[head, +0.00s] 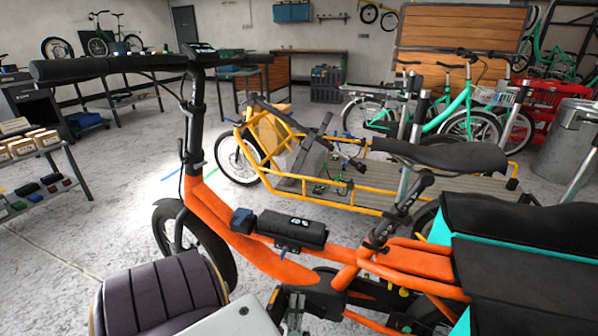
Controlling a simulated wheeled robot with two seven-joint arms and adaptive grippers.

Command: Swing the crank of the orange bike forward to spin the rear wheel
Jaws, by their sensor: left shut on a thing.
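The orange bike (265,262) stands across the foreground, front wheel (182,236) to the left and black saddle (440,153) to the right. Its rear wheel (428,308) shows only in part, low at the right behind the frame. My left arm comes in at the bottom left. My left gripper (291,312) is at the bottom edge, beside the lower frame near the crank, shut on what seems to be the crank. The crank itself is largely hidden by the gripper and the picture edge. My right gripper is out of view.
Black and teal bags (520,245) cover the bike's rear at the right. A yellow cargo bike (345,200) stands close behind. A shelf with small boxes (30,145) is at the left. Green bikes (460,110) and a metal bin (568,140) stand farther back. Open floor lies at the left.

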